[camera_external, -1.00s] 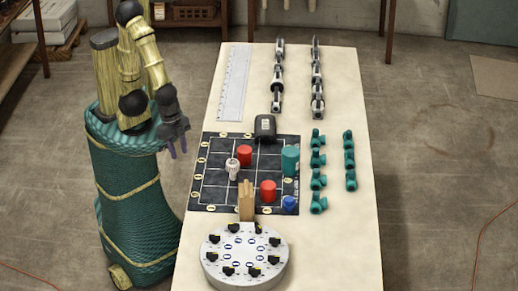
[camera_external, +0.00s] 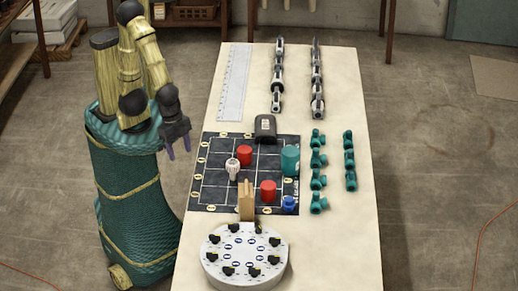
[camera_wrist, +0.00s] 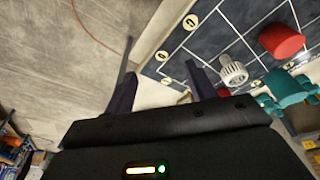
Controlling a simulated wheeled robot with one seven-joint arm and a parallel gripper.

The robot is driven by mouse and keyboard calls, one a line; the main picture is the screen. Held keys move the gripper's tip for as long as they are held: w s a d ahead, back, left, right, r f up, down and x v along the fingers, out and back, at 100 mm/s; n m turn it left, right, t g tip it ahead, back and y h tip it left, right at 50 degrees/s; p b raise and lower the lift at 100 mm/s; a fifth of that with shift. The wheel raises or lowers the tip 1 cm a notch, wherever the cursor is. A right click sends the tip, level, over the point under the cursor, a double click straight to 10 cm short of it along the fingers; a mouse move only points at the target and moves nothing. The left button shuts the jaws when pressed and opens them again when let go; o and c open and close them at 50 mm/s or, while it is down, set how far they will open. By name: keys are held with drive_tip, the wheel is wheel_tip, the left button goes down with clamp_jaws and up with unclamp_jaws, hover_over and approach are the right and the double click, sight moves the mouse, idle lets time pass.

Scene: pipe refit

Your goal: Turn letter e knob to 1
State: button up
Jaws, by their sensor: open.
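A round white dial panel (camera_external: 243,275) stands at the near end of the table. Several black knobs sit in a ring on its top, among them one at its left (camera_external: 213,239) and one at its right (camera_external: 275,241). The letters beside the knobs are too small to read, so I cannot tell which is letter e. My gripper (camera_external: 179,150) is open and empty. It hangs off the table's left side, beyond the panel and left of the dark grid board. In the wrist view its two dark fingers (camera_wrist: 163,90) are apart with nothing between them.
A dark grid board (camera_external: 215,183) holds red cylinders (camera_external: 268,191), a white knobbed piece (camera_external: 232,169), a teal cylinder (camera_external: 290,160) and a blue piece (camera_external: 289,205). A wooden block (camera_external: 246,200) stands behind the panel. Teal fittings (camera_external: 319,158) line the right side. The near right tabletop is clear.

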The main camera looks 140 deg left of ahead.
sight(215, 239)
drive_tip(key=w+d+r+n+h+p, duration=0.1)
drive_tip(key=w+d+r+n+p, duration=0.1)
drive_tip(key=w+n, duration=0.6)
drive_tip(key=w+d+r+n+h+p, duration=0.1)
drive_tip(key=w+d+r+n+p, duration=0.2)
drive_tip(key=w+n, duration=0.6)
drive_tip(key=w+d+r+n+h+p, duration=0.1)
drive_tip(key=w+d+r+n+p, duration=0.2)
drive_tip(key=w+r+n, duration=0.3)
drive_tip(key=w+n+p, duration=0.1)
drive_tip(key=w+n, duration=0.2)
drive_tip(key=w, duration=0.4)
drive_tip(key=shift+w+r+t+p, duration=0.15)
drive_tip(key=shift+w+t+p, duration=0.1)
drive_tip(key=shift+t+p, duration=0.1)
drive_tip(key=shift+d, duration=0.1)
drive_tip(key=p+x, duration=0.1)
drive_tip(key=x, duration=1.6)
drive_tip(key=shift+d+p, duration=0.15)
drive_tip(key=shift+p, duration=0.15)
drive_tip(key=c, duration=1)
drive_tip(key=shift+o, duration=0.2)
